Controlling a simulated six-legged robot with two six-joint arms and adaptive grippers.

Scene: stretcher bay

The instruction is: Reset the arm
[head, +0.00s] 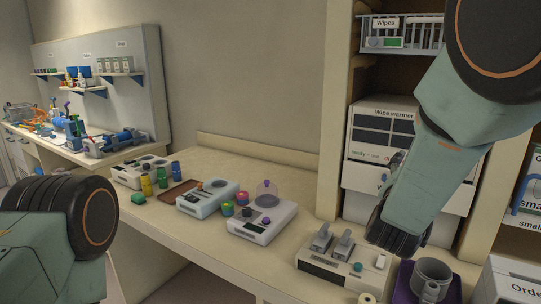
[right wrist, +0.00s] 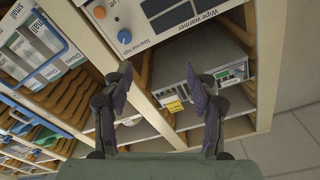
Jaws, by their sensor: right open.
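My right arm reaches down from the upper right in the head view. Its gripper (head: 396,238) hangs in front of the shelf unit, above the back right of the bench. In the right wrist view the right gripper (right wrist: 163,82) has its two dark fingers wide apart, with nothing between them. Beyond the fingers is an open shelf bay with a labelled box (right wrist: 217,78). Part of my left arm shows at the lower left of the head view; its gripper is out of view.
The wipe warmer (head: 378,137) stands in the shelf unit behind my right arm; it also shows in the right wrist view (right wrist: 165,15). A pegboard (head: 100,90) stands far left.

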